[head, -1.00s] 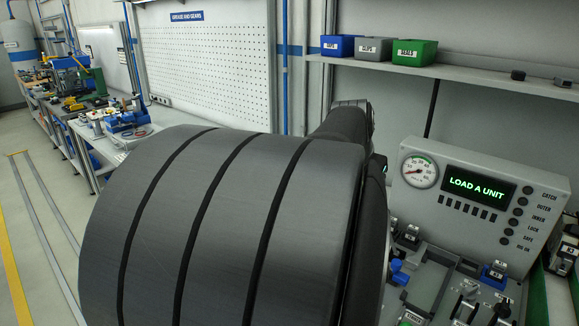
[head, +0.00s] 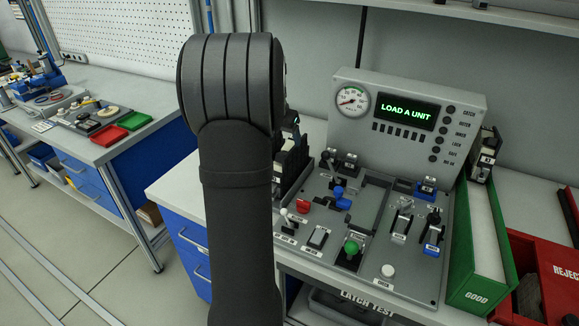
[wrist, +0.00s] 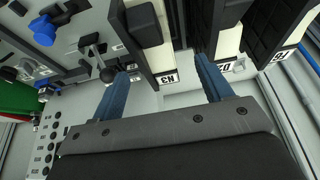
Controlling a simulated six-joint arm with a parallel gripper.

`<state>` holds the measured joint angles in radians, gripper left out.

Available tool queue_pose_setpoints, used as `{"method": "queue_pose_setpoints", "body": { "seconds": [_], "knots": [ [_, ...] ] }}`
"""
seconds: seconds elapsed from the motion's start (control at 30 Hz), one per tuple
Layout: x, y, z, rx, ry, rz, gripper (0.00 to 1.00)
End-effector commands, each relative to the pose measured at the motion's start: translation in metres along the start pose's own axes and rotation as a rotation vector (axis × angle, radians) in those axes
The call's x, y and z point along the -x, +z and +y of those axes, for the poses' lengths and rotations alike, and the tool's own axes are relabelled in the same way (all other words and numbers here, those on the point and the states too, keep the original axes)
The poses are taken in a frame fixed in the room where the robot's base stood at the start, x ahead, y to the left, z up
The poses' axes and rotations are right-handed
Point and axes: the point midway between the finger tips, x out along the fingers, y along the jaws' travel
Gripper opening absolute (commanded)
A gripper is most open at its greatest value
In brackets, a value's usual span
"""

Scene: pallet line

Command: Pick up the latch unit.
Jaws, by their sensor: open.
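Several latch units with cream bodies and black parts stand in a row. In the head view this row (head: 291,160) is partly hidden behind my arm, left of the test panel. In the wrist view one unit (wrist: 146,22) with a dark-lettered label shows ahead, roughly between the blue fingers of my gripper (wrist: 162,68). A second unit (wrist: 228,42) stands just to its right, close to the right finger. My gripper is open and holds nothing. I cannot tell how far the fingertips are from the units. In the head view my gripper is hidden.
The latch test panel (head: 318,205) has levers, buttons, an empty-looking dark-edged slot and a screen (head: 407,110) reading "LOAD A UNIT". A green GOOD bin (head: 478,297) with a unit (head: 487,155) at its far end and a red REJECT bin (head: 547,285) stand right. Blue-drawered benches stand left.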

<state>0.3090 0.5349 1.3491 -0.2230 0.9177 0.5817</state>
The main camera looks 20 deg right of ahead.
Motion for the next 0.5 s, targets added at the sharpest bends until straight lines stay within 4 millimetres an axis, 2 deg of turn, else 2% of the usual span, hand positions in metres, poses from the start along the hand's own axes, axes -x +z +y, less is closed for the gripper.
{"method": "queue_pose_setpoints", "body": {
  "seconds": [0.03, 0.13, 0.5],
  "knots": [
    [-0.011, 0.0, 0.001, 0.0, 0.001, -0.002, 0.72],
    [-0.027, 0.0, 0.001, -0.001, 0.001, -0.001, 0.72],
    [-0.053, -0.001, 0.003, -0.001, 0.0, -0.001, 0.72]
  ]
}}
